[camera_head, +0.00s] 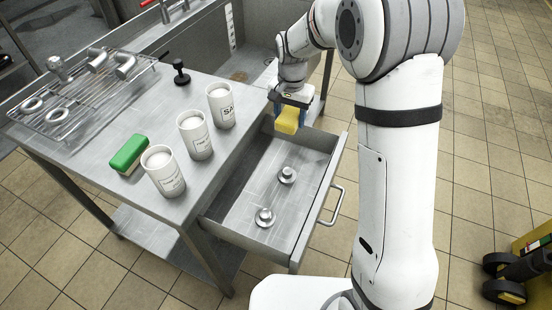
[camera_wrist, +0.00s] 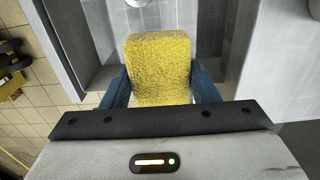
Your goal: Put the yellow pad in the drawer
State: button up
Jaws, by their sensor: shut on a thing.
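The yellow pad (camera_head: 288,121) is a rough yellow block held between the fingers of my gripper (camera_head: 291,108). In the wrist view the yellow pad (camera_wrist: 160,68) sits between the two blue fingers of my gripper (camera_wrist: 160,90), which touch its sides. The drawer (camera_head: 237,219) is pulled out from the steel table. In the head view the pad is above the drawer's far end, near its back right corner. The wrist view shows the drawer interior (camera_wrist: 105,25) beyond the pad.
Two metal knobbed pieces (camera_head: 287,175) (camera_head: 265,217) lie in the drawer. The drawer's middle has bare floor.

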aim_at(288, 156)
notch_tip(288, 156, down, 14)
jog(key=shift+r+b, duration=0.1)
jog(key=shift+b, duration=0.2)
jog(key=o, duration=1)
